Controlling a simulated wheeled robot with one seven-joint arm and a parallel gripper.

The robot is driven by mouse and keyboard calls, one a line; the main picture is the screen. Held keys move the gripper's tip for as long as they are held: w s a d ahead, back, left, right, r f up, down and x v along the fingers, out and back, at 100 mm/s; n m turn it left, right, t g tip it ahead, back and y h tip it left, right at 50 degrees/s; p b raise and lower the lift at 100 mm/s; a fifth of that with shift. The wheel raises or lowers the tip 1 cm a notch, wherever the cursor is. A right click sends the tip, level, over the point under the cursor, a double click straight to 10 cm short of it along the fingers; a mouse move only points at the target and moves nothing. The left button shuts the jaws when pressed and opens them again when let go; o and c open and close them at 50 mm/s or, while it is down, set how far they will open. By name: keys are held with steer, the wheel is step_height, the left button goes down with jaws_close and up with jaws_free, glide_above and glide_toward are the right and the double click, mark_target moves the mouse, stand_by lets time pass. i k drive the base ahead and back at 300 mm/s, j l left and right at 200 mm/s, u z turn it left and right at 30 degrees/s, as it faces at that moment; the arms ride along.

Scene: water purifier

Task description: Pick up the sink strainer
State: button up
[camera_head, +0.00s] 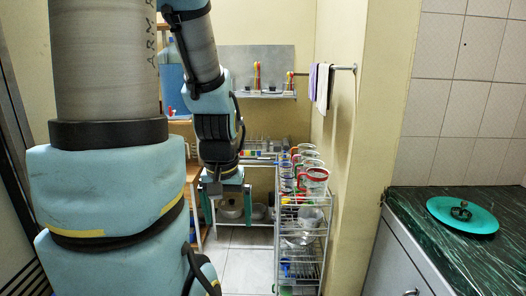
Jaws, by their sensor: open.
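A small dark metallic piece (461,211), which looks like the sink strainer, sits on a round teal plate (440,205) on the dark green counter at the right. It is too small to make out its details. My gripper (227,212) hangs pointing down left of the middle of the view, in front of the metal rack. It is open, with its two fingers apart and nothing seen between them. It is well to the left of the counter and not near the small piece.
The counter (435,255) has a grey cabinet front below. A wire trolley (302,245) with cups (315,180) and pans stands right of my gripper. A wall corner (365,130) separates trolley and counter. Some tiled floor (240,265) is clear. Towels (320,85) hang on a rail.

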mark_target(465, 204)
steer(key=i+l+z, duration=0.2)
steer(key=z, duration=0.2)
steer(key=i+l+z, duration=0.1)
steer(key=i+z, duration=0.65)
steer(key=i+j+z, duration=0.1)
steer(key=i+z, duration=0.25)
